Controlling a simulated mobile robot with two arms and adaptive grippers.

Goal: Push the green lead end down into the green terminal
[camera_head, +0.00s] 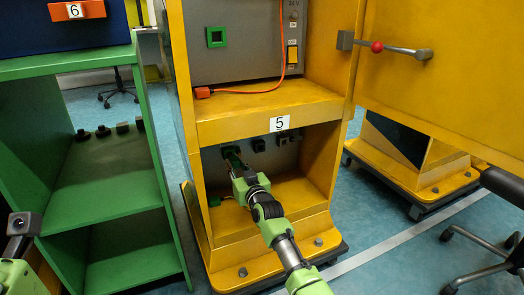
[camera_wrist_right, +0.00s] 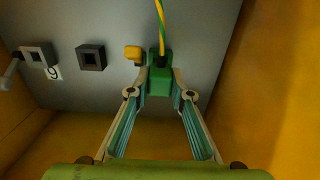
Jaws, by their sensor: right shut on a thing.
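My right gripper (camera_wrist_right: 160,92) is shut on a green block, the green lead end (camera_wrist_right: 159,83), in the lower compartment of the yellow cabinet. A yellow-green cable (camera_wrist_right: 160,20) runs up from the green parts in the right wrist view. They sit against the grey back panel, and I cannot tell where the lead end stops and a green terminal starts, or how deep it sits. In the head view the right gripper (camera_head: 236,165) reaches toward the panel and hides most of this spot. A dark part of my left arm shows at the left edge, its fingers not clear.
Dark square sockets (camera_head: 258,145) stand right of the gripper in the head view. A yellow block (camera_wrist_right: 133,53) sits close beside the green parts. The yellow side walls and shelf (camera_head: 270,102) enclose the arm. A green-framed socket (camera_head: 216,37) is on the upper panel.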

